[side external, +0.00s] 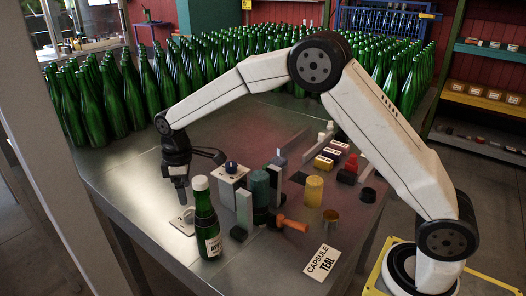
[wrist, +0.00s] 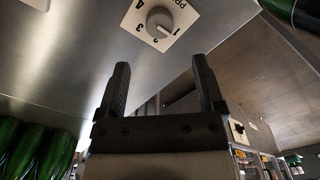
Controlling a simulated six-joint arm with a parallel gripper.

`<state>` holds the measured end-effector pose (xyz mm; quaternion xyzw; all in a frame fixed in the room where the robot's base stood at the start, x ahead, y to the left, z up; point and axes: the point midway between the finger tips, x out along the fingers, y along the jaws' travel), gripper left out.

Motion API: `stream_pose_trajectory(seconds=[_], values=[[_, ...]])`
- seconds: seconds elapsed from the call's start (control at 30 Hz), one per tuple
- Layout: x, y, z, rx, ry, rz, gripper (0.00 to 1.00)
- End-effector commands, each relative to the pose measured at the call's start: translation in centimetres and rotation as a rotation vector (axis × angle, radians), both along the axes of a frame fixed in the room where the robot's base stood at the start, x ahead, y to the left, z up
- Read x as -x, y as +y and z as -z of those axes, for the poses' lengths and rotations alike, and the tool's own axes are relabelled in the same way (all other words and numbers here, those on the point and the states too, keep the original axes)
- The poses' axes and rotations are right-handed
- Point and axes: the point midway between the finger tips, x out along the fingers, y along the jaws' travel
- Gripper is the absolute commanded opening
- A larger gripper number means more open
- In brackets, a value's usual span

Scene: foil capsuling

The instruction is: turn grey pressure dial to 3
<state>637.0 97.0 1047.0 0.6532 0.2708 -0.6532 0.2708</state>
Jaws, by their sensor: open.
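The grey pressure dial (wrist: 160,22) is a round knob on a white plate with printed numbers, at the top of the wrist view. The knob has a pale pointer mark; which number it points at is hard to tell. In the side view its plate (side external: 181,224) lies on the metal table, partly behind a green bottle. My gripper (wrist: 163,66) is open and empty, with its two dark fingers apart. The dial appears beyond the fingertips, roughly between them, with no visible contact. In the side view my gripper (side external: 182,201) points down just above the plate.
The labelled green bottle (side external: 207,225) stands right beside the dial. Many green bottles (side external: 130,95) fill the back. The table left of the dial is clear.

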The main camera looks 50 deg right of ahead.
Motion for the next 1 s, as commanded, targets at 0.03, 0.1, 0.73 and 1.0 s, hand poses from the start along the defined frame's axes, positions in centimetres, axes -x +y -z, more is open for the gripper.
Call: stream_pose_trajectory(seconds=[0.03,0.1,0.73,1.0], values=[[0.0,0.0,0.1,0.000,0.000,0.000,0.86],[0.0,0.0,0.3,0.001,0.001,0.000,0.86],[0.1,0.0,6.6,0.000,0.003,0.000,0.86],[0.0,0.0,7.8,-0.001,0.001,0.000,0.86]])
